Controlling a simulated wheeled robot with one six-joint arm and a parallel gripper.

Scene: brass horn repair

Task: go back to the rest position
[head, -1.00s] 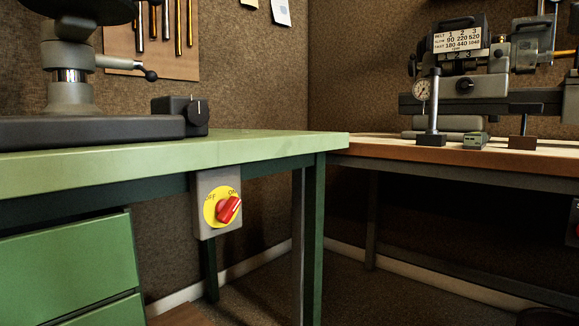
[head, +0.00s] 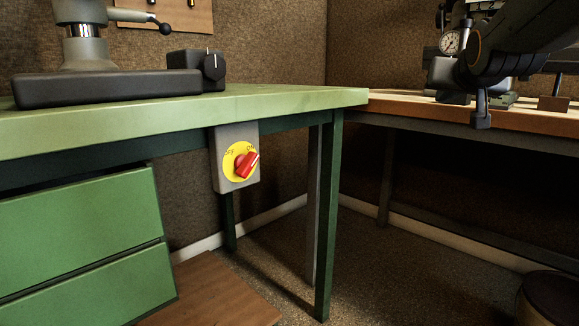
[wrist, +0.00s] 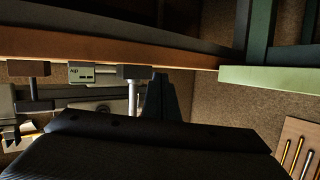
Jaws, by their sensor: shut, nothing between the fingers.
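My gripper (head: 481,112) shows at the upper right of the head view, at the end of my dark arm, in front of the brown bench edge. It is shut and I see nothing held in it. In the wrist view my gripper (wrist: 160,98) points away from the camera, its dark body filling the lower middle. The rotary switch (head: 241,162) hangs under the green bench, with its red handle turned toward the ON mark at the upper right.
The green bench (head: 200,108) carries a dark machine base (head: 105,88). The brown bench (head: 397,100) carries a dial gauge (head: 449,41) and machine parts close behind my arm. Green drawers (head: 85,235) stand at left. A dark bin (head: 548,300) stands at lower right.

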